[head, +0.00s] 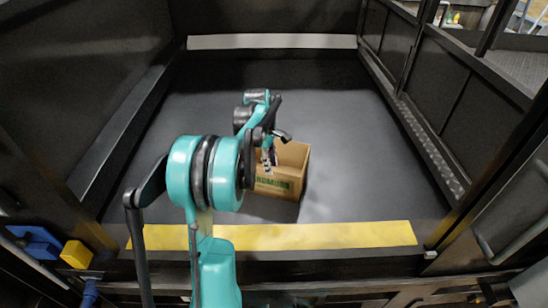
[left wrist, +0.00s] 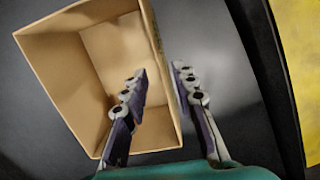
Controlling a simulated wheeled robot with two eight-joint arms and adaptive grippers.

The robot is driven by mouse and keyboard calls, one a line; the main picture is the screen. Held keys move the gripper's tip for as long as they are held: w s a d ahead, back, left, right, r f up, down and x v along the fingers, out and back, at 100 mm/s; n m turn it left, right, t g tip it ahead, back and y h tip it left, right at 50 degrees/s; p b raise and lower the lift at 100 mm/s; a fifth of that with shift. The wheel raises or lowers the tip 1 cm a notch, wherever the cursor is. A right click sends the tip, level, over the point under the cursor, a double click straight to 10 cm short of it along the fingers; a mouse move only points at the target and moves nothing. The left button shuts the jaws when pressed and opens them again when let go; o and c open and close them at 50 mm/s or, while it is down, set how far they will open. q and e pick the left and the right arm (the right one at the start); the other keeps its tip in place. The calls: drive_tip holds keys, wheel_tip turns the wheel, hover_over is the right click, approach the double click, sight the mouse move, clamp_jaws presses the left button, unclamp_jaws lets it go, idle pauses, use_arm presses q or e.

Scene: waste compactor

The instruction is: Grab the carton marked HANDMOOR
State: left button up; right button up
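An open-topped brown carton (head: 291,183) stands on the dark compactor floor, with green lettering on its near side. The lettering is partly hidden and too small to read surely. My left gripper (head: 268,157) is at the carton's rim, its arm covering the carton's left part. In the left wrist view the empty carton (left wrist: 75,70) fills the left half. There the left gripper (left wrist: 159,76) is open around the carton's right wall, one finger inside and one outside. Both fingers seem apart from the wall. My right gripper is not in view.
Dark compactor walls (head: 100,130) and a ribbed right ledge (head: 430,145) bound the floor. A yellow strip (head: 330,236) marks the front edge, and a pale strip (head: 270,42) the back. The floor around the carton is clear.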

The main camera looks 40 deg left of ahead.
sight(287, 183)
use_arm(q)
drive_tip(key=shift+s+a+f+n, duration=0.1)
drive_tip(key=shift+a+f+n, duration=0.1)
drive_tip(key=shift+a+n, duration=0.15)
wheel_tip(287, 183, down, 7)
drive_tip(key=shift+d+f, duration=0.1)
drive_tip(key=shift+f, duration=0.1)
clamp_jaws()
